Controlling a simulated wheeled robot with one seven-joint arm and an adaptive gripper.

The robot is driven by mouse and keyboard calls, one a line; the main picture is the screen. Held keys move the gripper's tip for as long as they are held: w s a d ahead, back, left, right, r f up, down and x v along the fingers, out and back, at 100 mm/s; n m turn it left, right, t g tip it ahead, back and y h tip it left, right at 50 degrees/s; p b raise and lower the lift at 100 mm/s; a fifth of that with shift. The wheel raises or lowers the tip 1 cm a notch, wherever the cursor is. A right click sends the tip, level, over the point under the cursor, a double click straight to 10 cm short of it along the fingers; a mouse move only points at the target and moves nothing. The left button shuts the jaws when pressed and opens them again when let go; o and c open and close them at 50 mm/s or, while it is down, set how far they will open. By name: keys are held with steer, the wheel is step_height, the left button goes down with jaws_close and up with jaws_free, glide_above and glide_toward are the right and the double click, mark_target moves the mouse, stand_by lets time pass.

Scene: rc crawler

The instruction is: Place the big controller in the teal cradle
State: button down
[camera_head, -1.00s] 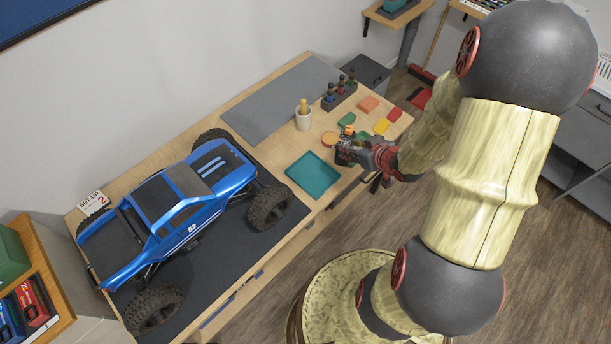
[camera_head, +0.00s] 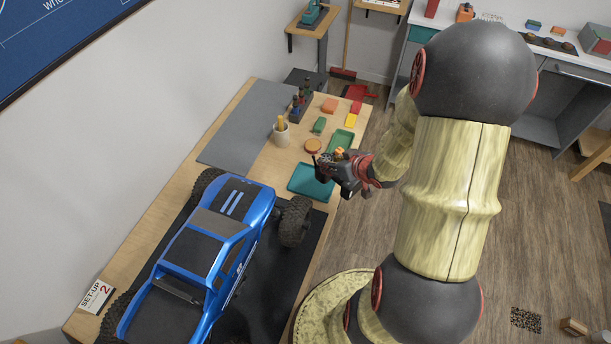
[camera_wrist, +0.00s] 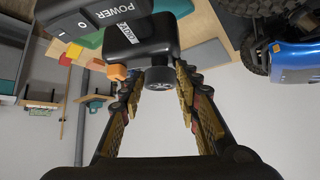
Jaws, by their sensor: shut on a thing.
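My gripper (camera_head: 352,172) is shut on a dark controller (camera_head: 338,166), held over the table's right edge, beside the teal tray. In the wrist view the black controller (camera_wrist: 140,40) shows a "POWER" label, a round black wheel and an orange part. The gripper's fingers (camera_wrist: 160,72) close around its wheel end; the exact contact is partly hidden. A teal stand (camera_head: 313,14), which looks like the cradle, is on a small wall shelf at the back. A teal item on a shelf (camera_wrist: 96,104) also shows in the wrist view.
A flat teal tray (camera_head: 309,182) lies on the wooden table (camera_head: 262,160), with a cup (camera_head: 281,132), bottle rack and coloured blocks behind. A blue truck (camera_head: 200,255) fills the table's near part. A broom stands near the shelf.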

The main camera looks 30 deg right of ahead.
steer(key=w+a+f+b, duration=0.4)
steer(key=w+f, duration=0.6)
steer(key=f, duration=0.1)
steer(key=shift+w+a+f+b, duration=0.2)
steer(key=shift+w+f+b, duration=0.05)
steer(key=shift+f+b, duration=0.1)
steer(key=shift+f, duration=0.1)
steer(key=shift+f+b, duration=0.35)
steer(key=shift+f, duration=0.15)
steer(key=c, duration=1.3)
jaws_free()
